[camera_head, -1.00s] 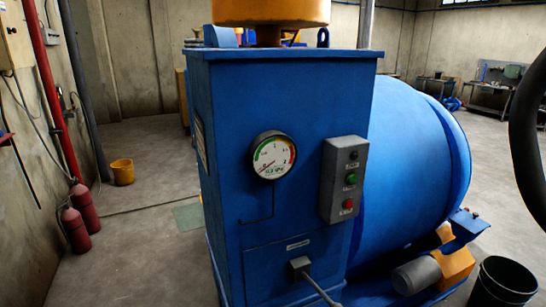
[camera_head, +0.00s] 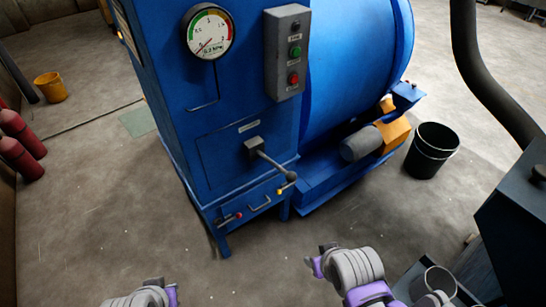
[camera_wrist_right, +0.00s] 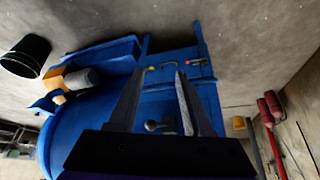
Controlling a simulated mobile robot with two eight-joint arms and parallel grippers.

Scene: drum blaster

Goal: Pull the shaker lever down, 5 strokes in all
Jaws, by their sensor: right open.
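The shaker lever (camera_head: 270,162) is a grey rod on a square mount on the front of the blue cabinet (camera_head: 225,160). It slants down and to the right and ends in a dark ball knob (camera_head: 290,176). In the right wrist view, my right gripper (camera_wrist_right: 160,74) is open and empty. The grey lever knob (camera_wrist_right: 152,126) shows there beyond and between the fingers, apart from them; part of the lever is hidden. In the head view only links of my arms show at the bottom edge. My left gripper is out of view.
A round gauge (camera_head: 210,32) and a grey button box (camera_head: 287,52) sit above the lever. A low drawer (camera_head: 260,203) with a handle lies below it. A black bucket (camera_head: 432,150) stands at the right. The floor before the cabinet is clear.

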